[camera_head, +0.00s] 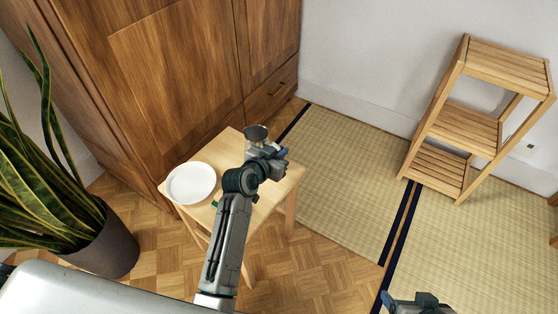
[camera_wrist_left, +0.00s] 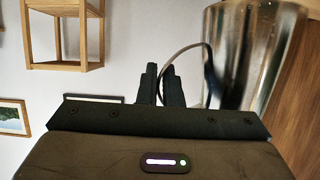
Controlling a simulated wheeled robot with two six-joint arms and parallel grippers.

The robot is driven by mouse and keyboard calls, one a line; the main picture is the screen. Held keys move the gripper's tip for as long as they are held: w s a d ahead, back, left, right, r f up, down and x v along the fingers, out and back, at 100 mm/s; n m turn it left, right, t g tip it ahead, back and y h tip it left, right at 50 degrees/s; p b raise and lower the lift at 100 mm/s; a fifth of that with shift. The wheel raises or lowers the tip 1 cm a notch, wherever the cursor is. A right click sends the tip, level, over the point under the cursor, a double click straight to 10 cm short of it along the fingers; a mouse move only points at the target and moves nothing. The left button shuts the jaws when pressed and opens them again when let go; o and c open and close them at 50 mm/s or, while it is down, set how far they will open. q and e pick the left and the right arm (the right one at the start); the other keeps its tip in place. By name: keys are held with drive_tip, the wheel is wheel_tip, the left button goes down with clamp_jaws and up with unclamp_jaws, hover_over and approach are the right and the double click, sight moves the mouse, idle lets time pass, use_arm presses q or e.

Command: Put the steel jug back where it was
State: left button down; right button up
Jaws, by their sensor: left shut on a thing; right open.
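The steel jug (camera_head: 256,132) shows at the far end of a small wooden table (camera_head: 232,143). In the left wrist view the shiny jug (camera_wrist_left: 258,55) fills the upper right, with its thin curved handle beside the fingers. My left gripper (camera_head: 268,151) is shut on the jug by its handle (camera_wrist_left: 190,46); the fingers (camera_wrist_left: 162,84) are close together there. My gripper hides the jug's lower part in the head view, so I cannot tell whether it touches the tabletop. My right gripper (camera_head: 420,302) is open and empty at the bottom edge, over the floor.
A white plate (camera_head: 191,183) lies on the table's left part. A wooden wardrobe (camera_head: 180,75) stands behind the table. A potted plant (camera_head: 105,245) stands at the left. A slatted wooden shelf (camera_head: 460,125) stands at the right. The tatami mat (camera_head: 345,180) between is clear.

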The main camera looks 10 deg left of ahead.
use_arm(q)
drive_tip(key=shift+f+b, duration=0.3)
drive_tip(key=shift+f, duration=1.4)
use_arm(e)
drive_tip(key=shift+w+a+f+t, duration=0.2)
drive_tip(key=shift+a+f+t, duration=0.05)
drive_tip(key=shift+t, duration=0.15)
use_arm(q)
drive_tip(key=shift+f, duration=0.1)
drive_tip(key=c, duration=1.6)
unclamp_jaws()
